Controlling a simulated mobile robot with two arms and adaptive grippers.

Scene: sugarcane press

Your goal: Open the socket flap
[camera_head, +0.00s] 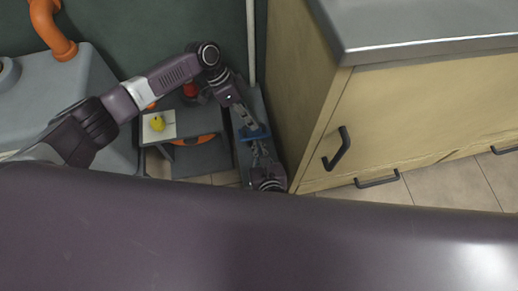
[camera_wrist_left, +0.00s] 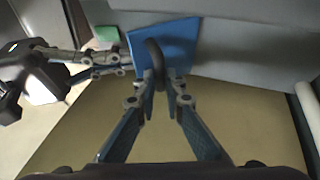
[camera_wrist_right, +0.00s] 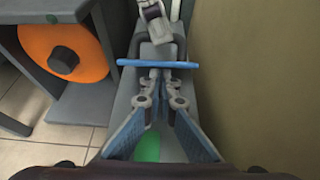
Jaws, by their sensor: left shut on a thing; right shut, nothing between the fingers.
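The socket flap is a blue plate (camera_head: 254,134) on the narrow grey unit beside the cabinet. In the left wrist view the flap (camera_wrist_left: 185,42) carries a dark curved handle (camera_wrist_left: 157,58). My left gripper (camera_head: 248,122) is shut on this handle; its fingertips (camera_wrist_left: 160,82) meet at it. In the right wrist view the flap (camera_wrist_right: 130,62) stands edge-on, out from the unit. My right gripper (camera_head: 260,153) is shut and empty on the near side of the flap, its fingertips (camera_wrist_right: 158,78) close under the blue edge. Whether they touch it I cannot tell.
A green patch (camera_wrist_right: 148,147) shows on the grey unit below the flap. The wooden cabinet (camera_head: 300,90) stands close on the right.

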